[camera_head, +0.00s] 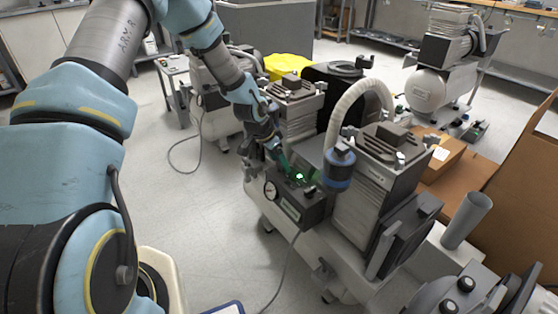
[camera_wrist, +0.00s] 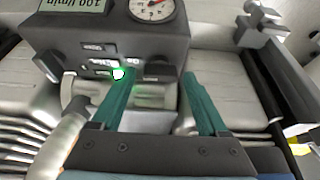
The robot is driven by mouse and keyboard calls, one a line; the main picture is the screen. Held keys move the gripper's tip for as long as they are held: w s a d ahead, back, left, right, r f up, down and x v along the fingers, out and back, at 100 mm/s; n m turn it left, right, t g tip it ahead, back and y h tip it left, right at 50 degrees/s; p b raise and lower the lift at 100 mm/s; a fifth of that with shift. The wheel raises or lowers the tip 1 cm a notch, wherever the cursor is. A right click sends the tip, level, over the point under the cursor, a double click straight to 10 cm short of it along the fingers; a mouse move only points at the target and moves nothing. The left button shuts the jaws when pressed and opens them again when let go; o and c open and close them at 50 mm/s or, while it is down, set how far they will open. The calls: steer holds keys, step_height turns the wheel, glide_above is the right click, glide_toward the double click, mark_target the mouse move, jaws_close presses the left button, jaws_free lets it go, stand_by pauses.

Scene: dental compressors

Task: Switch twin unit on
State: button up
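The twin unit is a compressor with two ribbed grey motor heads, one here (camera_head: 372,185), on a pale tank. Its dark control box (camera_head: 298,205) faces front, with a round gauge (camera_head: 270,191). In the wrist view the box (camera_wrist: 95,35) shows the gauge (camera_wrist: 153,8), a display reading "100 l/min" (camera_wrist: 88,4) and small labelled switches. A bright green-white spot (camera_wrist: 118,73) glows on its lower edge, beside my left fingertip. Whether a finger touches the box is unclear. My gripper (camera_head: 287,163) partly hides the box's top in the head view.
Another compressor (camera_head: 432,88) is at back right. Cardboard boxes (camera_head: 443,155) and a grey tube (camera_head: 467,220) are on the right. Floor at left is mostly clear.

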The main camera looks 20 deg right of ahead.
steer(key=p+v, duration=0.1)
steer(key=v, duration=1)
steer(key=shift+f, duration=0.1)
steer(key=s+a+r+n+t+y, duration=0.15)
steer(key=a+r+n, duration=0.25)
steer(key=a, duration=0.6)
steer(key=a+r+n+g+y, duration=0.1)
steer(key=a+r+n+y, duration=0.15)
steer(key=a, duration=0.75)
steer(key=s+a+r+n, duration=0.3)
steer(key=s+a+n, duration=0.1)
steer(key=a, duration=0.2)
steer(key=s+a+r+n, duration=0.3)
steer(key=s+a+n, duration=0.1)
steer(key=a, duration=0.2)
steer(key=r+p, duration=0.5)
steer(key=p, duration=0.1)
steer(key=r+p, duration=0.5)
steer(key=r, duration=0.1)
steer(key=r+p, duration=0.6)
steer(key=shift+s+a+p, duration=0.25)
steer(key=shift+s+p, duration=0.05)
steer(key=shift+s, duration=0.05)
steer(key=shift+d, duration=0.1)
